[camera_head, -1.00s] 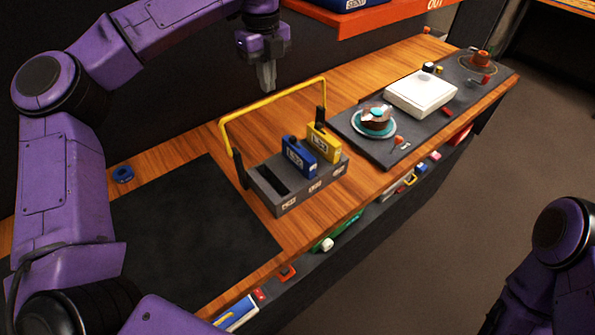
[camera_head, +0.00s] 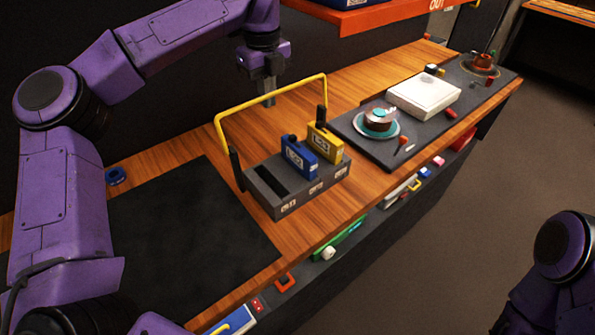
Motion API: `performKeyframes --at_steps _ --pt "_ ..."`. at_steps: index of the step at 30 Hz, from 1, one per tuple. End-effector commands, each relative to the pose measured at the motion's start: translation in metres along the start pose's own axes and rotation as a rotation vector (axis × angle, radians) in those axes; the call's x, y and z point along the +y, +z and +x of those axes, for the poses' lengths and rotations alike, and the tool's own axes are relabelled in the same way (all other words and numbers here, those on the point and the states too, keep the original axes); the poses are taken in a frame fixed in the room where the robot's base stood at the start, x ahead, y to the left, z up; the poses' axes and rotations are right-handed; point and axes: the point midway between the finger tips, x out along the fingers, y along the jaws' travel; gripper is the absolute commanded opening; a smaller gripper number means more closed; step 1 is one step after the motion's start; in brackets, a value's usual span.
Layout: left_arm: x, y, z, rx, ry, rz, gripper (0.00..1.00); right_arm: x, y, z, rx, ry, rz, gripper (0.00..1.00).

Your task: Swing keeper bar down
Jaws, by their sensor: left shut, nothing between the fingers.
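The yellow keeper bar (camera_head: 272,97) stands raised on two dark side posts behind a grey slotted rack (camera_head: 290,207). In the rack stand a blue block (camera_head: 299,158) and a yellow block (camera_head: 324,142); the slot at the left is empty. My left gripper (camera_head: 269,101) is shut and empty, pointing down, at the top rail of the bar in the picture. It appears to be behind the rail; I cannot tell whether it touches. My right gripper is out of view; only part of my right arm shows at the lower right.
A dark mat (camera_head: 190,240) lies at the left, with a blue ring (camera_head: 115,176) beyond it. At the right, a dark panel holds a trackball on a plate (camera_head: 377,122) and a white box (camera_head: 424,95). An orange shelf (camera_head: 385,20) overhangs behind.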

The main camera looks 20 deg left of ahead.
Motion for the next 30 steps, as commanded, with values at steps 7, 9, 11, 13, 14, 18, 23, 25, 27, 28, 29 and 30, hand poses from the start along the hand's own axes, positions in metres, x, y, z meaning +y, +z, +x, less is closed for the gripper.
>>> performKeyframes --at_steps 7,9,11,13,14,18,23,25,27,28,29,30 --pt "-0.001 -0.008 0.001 -0.001 -0.002 0.002 0.00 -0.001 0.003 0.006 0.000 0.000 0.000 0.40" --pt "-0.001 -0.012 0.001 -0.001 -0.002 0.002 0.00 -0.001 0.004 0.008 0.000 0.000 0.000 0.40" --pt "-0.001 -0.015 0.001 -0.001 -0.002 0.002 0.00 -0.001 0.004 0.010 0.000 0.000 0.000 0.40" --pt "0.000 -0.018 0.001 0.000 -0.001 0.001 0.00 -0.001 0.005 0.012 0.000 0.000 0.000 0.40" --pt "0.000 -0.020 0.001 0.000 -0.001 0.001 0.00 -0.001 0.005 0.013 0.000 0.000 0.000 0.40" --pt "0.000 -0.026 0.001 -0.001 -0.001 0.001 0.00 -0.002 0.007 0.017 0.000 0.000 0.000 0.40" --pt "0.000 -0.034 0.001 -0.001 -0.002 0.001 0.00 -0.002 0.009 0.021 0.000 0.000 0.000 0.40" --pt "0.000 -0.037 0.001 -0.001 -0.002 0.001 0.00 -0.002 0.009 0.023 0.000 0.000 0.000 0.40" --pt "0.000 -0.041 0.001 -0.001 -0.002 0.001 0.00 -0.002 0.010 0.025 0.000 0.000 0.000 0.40" --pt "0.000 -0.042 0.001 0.000 -0.001 0.002 0.00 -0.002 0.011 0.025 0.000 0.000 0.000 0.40" --pt "0.000 -0.044 0.001 0.000 -0.001 0.002 0.00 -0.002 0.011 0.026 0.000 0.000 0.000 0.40" --pt "0.000 -0.046 0.001 0.000 -0.001 0.002 0.00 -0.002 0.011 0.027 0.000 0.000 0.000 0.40"
